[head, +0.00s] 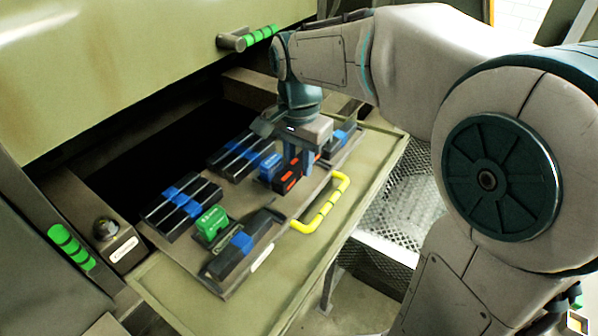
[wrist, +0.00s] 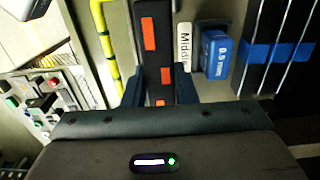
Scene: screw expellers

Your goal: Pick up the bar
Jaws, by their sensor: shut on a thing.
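The bar is dark with orange-red patches. In the head view the bar (head: 289,181) is at the right part of the tray, below my gripper (head: 299,160). In the wrist view the bar (wrist: 151,28) runs up from between the two fingers of my gripper (wrist: 159,92). My gripper points down and is shut on the bar, one finger on each side. The fingers and palm hide part of the bar. I cannot tell whether it touches the tray.
The tray (head: 262,268) has a yellow handle (head: 322,205) at its front. Dark bars with blue bands (head: 182,203), a green block (head: 212,222) and a blue block (head: 270,166) sit on it. A green panel (head: 130,75) overhangs the back.

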